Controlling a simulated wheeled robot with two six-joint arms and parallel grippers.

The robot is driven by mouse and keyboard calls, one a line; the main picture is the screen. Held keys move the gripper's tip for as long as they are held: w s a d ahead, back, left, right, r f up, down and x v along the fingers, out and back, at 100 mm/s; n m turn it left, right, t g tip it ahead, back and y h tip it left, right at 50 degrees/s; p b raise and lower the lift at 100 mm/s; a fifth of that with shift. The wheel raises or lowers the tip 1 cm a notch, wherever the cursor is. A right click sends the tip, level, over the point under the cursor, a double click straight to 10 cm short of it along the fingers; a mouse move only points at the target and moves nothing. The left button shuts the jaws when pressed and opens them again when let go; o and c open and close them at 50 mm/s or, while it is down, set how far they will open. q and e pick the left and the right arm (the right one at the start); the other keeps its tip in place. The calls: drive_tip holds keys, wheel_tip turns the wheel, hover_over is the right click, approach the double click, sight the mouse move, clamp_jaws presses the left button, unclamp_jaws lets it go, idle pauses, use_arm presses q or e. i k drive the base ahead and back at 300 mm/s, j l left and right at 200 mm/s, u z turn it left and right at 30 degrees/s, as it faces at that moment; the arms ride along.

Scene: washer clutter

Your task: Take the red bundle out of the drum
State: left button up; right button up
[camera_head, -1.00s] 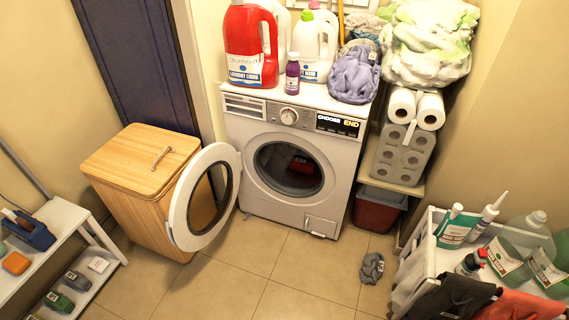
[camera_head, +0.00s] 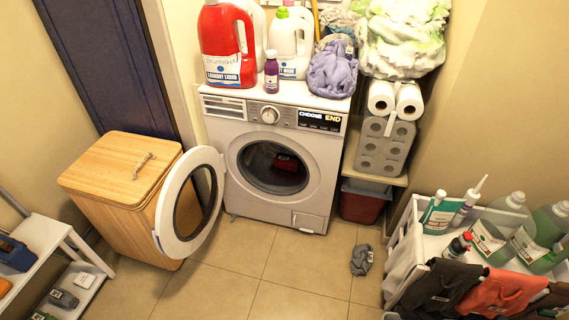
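The red bundle (camera_head: 287,163) lies inside the dark drum of the washer (camera_head: 223,160), towards the back right of the opening. Only part of it shows through the round opening. The washer door (camera_head: 162,215) is swung wide open to the left, and the drum opening is unblocked. Neither of my grippers shows in the head view.
A wooden hamper (camera_head: 120,205) stands left of the washer, behind the open door. A grey cloth (camera_head: 361,260) lies on the floor to the right. A white cart (camera_head: 408,240) with bottles is at the right, and a white shelf (camera_head: 45,238) at the left. Floor in front is clear.

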sight(286, 164)
drive_tip(key=i+j, duration=0.15)
drive_tip(key=i, duration=0.4)
drive_tip(key=i+j+u, duration=0.1)
drive_tip(key=i, duration=0.5)
drive_tip(key=i+j+u, duration=0.1)
drive_tip(key=u, duration=1)
